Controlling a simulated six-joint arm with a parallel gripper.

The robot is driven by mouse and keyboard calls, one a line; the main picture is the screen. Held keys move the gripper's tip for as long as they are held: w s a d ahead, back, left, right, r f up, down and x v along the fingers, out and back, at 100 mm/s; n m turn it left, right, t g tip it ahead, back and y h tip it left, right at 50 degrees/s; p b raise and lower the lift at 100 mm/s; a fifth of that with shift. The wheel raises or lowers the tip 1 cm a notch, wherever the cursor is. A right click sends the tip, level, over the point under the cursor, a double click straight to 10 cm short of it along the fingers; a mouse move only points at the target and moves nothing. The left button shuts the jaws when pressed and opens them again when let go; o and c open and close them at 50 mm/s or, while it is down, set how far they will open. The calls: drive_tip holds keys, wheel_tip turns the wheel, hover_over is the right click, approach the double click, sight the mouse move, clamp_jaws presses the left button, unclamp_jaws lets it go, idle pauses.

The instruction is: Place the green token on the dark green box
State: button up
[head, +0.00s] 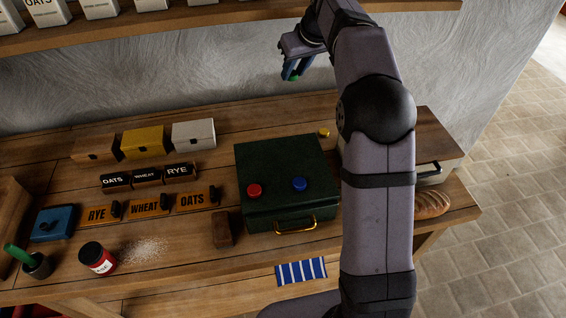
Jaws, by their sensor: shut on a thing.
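The dark green box (278,169) stands on the wooden bench with its lid closed and a brass handle on its front. A red token (254,190) and a blue token (299,184) lie on its lid. My gripper (293,72) is raised well above the back of the bench, in front of the grey wall. It is shut on the green token (293,78), of which only a small part shows between the blue fingers. A yellow token (323,132) is at the box's back right corner; I cannot tell if it touches the box.
Label blocks, small boxes and a brown block (222,231) stand left of the dark green box. A red-labelled jar (97,258) is at front left. Bread (432,204) lies at right. A shelf (180,22) runs above. The back of the lid is clear.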

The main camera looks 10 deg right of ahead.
drive_tip(key=s+a+f+n+y+p, duration=0.1)
drive_tip(key=s+a+f+n+y, duration=0.2)
drive_tip(key=s, duration=0.8)
drive_tip(key=n+g+y, duration=0.1)
drive_tip(key=n+g, duration=0.5)
drive_tip(key=n, duration=0.6)
hover_over(283, 179)
drive_tip(key=s, duration=0.2)
wheel_tip(283, 179, down, 5)
drive_tip(key=n, duration=0.1)
drive_tip(key=n+g, duration=0.1)
drive_tip(key=shift+s+a+r+n, duration=0.25)
drive_tip(key=shift+s+a+n, duration=0.1)
drive_tip(key=shift+n, duration=0.05)
drive_tip(key=shift+f, duration=0.1)
drive_tip(key=shift+f+p, duration=1.85)
drive_tip(key=shift+f, duration=3.05)
drive_tip(key=shift+f, duration=0.1)
drive_tip(key=o, duration=1)
